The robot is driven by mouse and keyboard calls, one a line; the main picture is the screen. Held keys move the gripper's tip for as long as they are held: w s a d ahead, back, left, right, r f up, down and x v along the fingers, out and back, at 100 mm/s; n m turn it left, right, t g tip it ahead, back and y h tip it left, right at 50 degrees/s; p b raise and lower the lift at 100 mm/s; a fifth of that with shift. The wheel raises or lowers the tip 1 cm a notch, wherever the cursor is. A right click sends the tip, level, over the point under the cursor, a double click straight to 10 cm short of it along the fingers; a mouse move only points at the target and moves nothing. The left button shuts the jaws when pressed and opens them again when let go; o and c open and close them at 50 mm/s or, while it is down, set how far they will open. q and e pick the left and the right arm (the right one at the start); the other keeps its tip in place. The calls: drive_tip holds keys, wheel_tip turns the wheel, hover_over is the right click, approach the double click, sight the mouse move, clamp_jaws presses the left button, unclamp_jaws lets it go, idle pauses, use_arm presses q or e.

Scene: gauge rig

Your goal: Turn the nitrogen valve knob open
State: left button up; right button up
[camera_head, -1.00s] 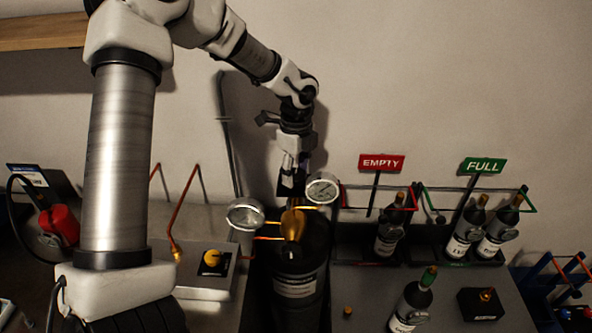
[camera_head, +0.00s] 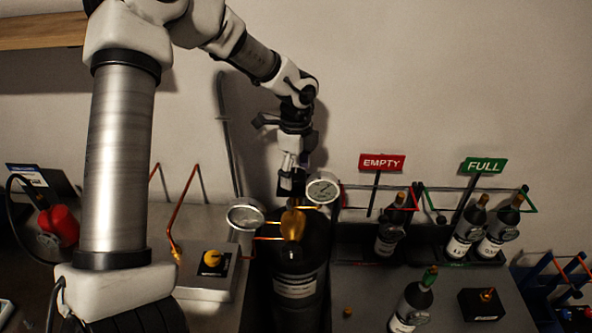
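My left gripper (camera_head: 291,190) points down from the upper middle, right above the brass valve body (camera_head: 293,224) on top of a dark gas cylinder (camera_head: 298,286) with a white label. Its fingertips are small and dark here, and I cannot tell whether they are open or shut. No knob shows clearly at the fingers; one there may be hidden by them. A round gauge (camera_head: 245,214) sits left of the brass body and another gauge (camera_head: 322,190) sits right of it. A yellow knob (camera_head: 211,260) is on a grey box at the left. My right gripper is not in view.
Right of the cylinder, a rack holds dark bottles (camera_head: 391,236) under a red EMPTY sign (camera_head: 382,162) and more under a green FULL sign (camera_head: 483,165). A green-topped bottle (camera_head: 410,304) and a black box (camera_head: 481,303) stand in front. Copper tubes (camera_head: 183,208) rise at left.

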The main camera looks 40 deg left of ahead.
sight(296, 174)
use_arm(q)
wheel_tip(296, 174, up, 12)
idle(0.5)
idle(0.4)
